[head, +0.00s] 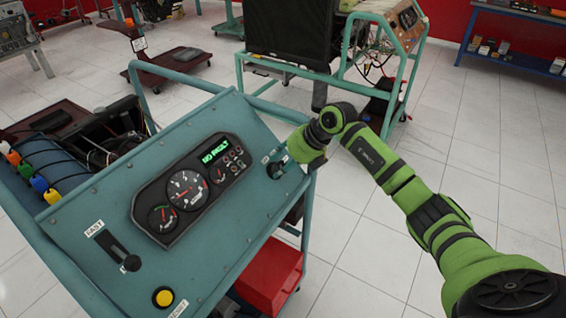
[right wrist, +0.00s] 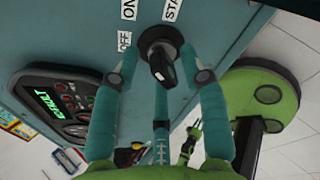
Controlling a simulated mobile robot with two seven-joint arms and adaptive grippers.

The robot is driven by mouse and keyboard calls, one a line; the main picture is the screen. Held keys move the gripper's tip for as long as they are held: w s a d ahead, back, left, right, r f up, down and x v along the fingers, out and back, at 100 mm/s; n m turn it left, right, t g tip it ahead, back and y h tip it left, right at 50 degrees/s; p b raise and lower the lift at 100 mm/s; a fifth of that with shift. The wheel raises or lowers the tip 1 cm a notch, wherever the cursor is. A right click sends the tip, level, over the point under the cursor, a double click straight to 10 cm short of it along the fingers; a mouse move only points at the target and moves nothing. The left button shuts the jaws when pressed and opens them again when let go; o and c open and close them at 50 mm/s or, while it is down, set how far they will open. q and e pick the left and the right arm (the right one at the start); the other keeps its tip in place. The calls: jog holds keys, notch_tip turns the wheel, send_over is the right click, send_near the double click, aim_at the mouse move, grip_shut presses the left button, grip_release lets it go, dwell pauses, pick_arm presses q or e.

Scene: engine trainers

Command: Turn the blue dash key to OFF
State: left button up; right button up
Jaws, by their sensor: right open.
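The key switch (head: 275,170) sits near the right edge of the blue-teal dash panel (head: 225,262). In the right wrist view the key (right wrist: 161,68) looks black in a round dark collar, with OFF, ON and START labels around it. Its grip sticks out toward the camera; which label it points at is not clear. My right gripper (head: 284,164) is at the key. In the wrist view its open fingers (right wrist: 163,74) stand on both sides of the key, apart from it, with a third finger below. My left gripper is out of view.
The gauge cluster (head: 190,190) shows a green NO FAULT display. A lever (head: 118,250) by a FAST label and a yellow button (head: 163,297) are on the panel's left and lower parts. A red box (head: 270,272) sits below. Another engine stand (head: 400,60) is behind.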

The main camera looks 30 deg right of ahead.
grip_shut()
jog(key=n+b, duration=0.3)
jog(key=shift+f+n+h, duration=0.15)
jog(key=shift+n+h, duration=0.15)
jog(key=shift+n, duration=0.1)
jog(key=n+b, duration=0.3)
jog(key=n, duration=0.1)
jog(key=shift+s+a+h, duration=0.15)
jog(key=shift+h, duration=0.25)
jog(key=shift+n+b, duration=0.3)
jog(key=shift+n, duration=0.1)
